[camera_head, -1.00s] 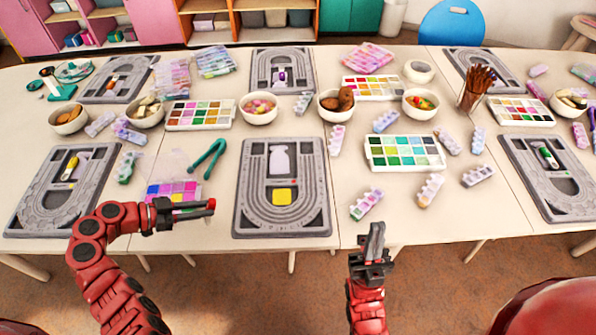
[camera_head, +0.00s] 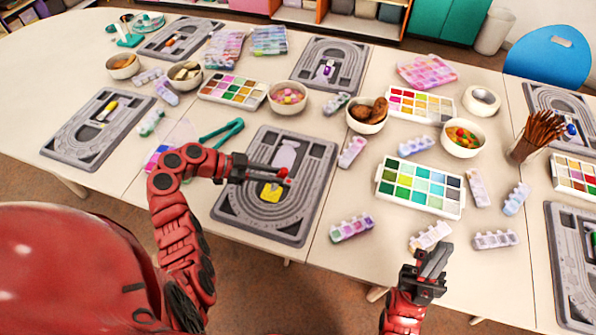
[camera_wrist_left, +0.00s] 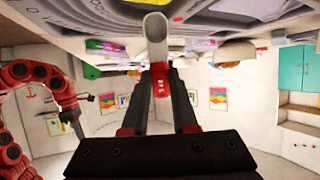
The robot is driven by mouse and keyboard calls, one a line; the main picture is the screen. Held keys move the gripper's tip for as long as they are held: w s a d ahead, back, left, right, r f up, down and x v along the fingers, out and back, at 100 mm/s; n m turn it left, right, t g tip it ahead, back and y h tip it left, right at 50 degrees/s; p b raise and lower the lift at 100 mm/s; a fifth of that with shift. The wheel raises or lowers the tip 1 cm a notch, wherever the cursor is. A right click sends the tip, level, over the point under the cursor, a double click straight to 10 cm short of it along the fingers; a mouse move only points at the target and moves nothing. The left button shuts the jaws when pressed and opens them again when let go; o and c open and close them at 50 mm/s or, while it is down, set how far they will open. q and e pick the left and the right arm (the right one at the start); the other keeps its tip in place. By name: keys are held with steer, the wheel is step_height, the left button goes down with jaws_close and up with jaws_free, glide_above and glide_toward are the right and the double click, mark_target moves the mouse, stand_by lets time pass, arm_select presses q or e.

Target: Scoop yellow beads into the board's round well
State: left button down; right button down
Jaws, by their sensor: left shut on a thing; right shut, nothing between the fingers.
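The grey bead board (camera_head: 304,202) lies in front of me, with curved grooves and a pale bottle-shaped patch in its upper part. A small yellow patch (camera_head: 270,193) shows in its lower middle; single beads are too small to tell. My left gripper (camera_head: 268,174) is over the board, just above the yellow patch in the picture. It is shut on a scoop, whose red end (camera_head: 283,172) shows past the fingers. In the left wrist view the scoop has a pale rounded bowl (camera_wrist_left: 155,38) and a red handle. My right gripper (camera_head: 433,262) is shut and empty near the table's front edge.
Green tweezers (camera_head: 222,132) lie left of the board. A green paint tray (camera_head: 420,188), bead-filled bowl (camera_head: 463,138) and several pastel strips lie to the right. Another grey board (camera_head: 98,130) is at left.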

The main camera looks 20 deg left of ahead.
arm_select(q)
steer(key=shift+w+d, duration=0.1)
steer(key=shift+d, duration=0.2)
steer(key=shift+d+p, duration=0.15)
steer(key=shift+p, duration=0.15)
steer(key=d+f+g+y+p, duration=0.1)
steer(key=y+p, duration=0.2)
steer(key=p, duration=0.1)
steer(key=w+d+g+y+p, duration=0.1)
steer(key=y+p, duration=0.1)
steer(key=p, duration=0.2)
steer(key=d+f+g+y+p, duration=0.1)
steer(key=d+y+p, duration=0.1)
steer(key=y+p, duration=0.1)
steer(key=shift+w+f+y+p, duration=0.25)
steer(key=shift+f+y+p, duration=0.05)
steer(key=shift+p, duration=0.6)
steer(key=shift+w+d+f+g+y+p, duration=0.15)
steer(key=shift+d+g+y+p, duration=0.15)
steer(key=shift+g+y+p, duration=0.1)
steer(key=shift+d+f+y, duration=0.1)
steer(key=shift+f+y, duration=0.05)
steer(key=shift+y, duration=0.25)
steer(key=shift+d+r+g+y, duration=0.15)
steer(key=shift+d+r+y, duration=0.15)
steer(key=shift+r, duration=0.45)
steer(key=shift+d+r+g+y, duration=0.2)
steer(key=shift+r+y, duration=0.2)
steer(key=shift+r, duration=0.3)
